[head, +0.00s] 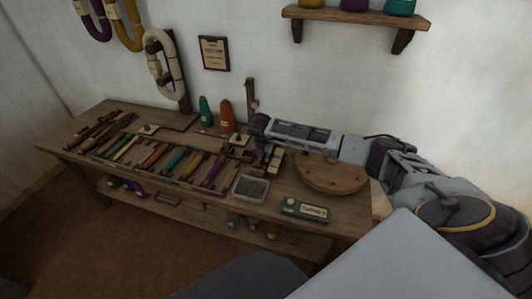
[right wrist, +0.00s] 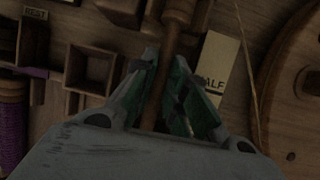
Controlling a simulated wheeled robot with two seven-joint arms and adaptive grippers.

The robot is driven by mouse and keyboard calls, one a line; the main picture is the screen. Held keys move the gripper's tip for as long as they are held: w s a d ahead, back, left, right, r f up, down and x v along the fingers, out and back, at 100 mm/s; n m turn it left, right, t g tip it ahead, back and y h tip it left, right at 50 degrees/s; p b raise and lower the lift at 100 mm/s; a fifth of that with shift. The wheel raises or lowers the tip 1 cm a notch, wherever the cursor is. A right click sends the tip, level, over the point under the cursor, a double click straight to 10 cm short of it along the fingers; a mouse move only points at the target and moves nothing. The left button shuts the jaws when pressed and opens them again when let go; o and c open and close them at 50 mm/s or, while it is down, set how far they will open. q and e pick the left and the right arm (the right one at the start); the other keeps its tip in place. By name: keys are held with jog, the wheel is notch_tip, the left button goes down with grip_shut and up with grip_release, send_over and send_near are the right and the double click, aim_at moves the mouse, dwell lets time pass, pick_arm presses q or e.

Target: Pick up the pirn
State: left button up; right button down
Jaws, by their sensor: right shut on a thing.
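The pirn (right wrist: 164,75) is a slim brown wooden rod with a thicker end at the top of the right wrist view. It lies between the two green-padded fingers of my right gripper (right wrist: 160,85), which is shut on it. Part of its length is hidden by the fingers and the gripper body. In the head view my right gripper (head: 266,163) points down over the right half of the wooden bench, and the pirn cannot be made out there. My left gripper is in neither view.
The bench (head: 90,125) carries a rack of coloured pirns and tools. Near my right gripper are a grey tray (head: 251,188), a round wooden board (head: 332,176) and a labelled box (head: 304,210). An orange cone (head: 227,117) and a teal cone (head: 205,112) stand behind.

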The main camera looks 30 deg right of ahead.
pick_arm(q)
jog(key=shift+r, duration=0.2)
pick_arm(e)
jog(key=shift+r, duration=0.2)
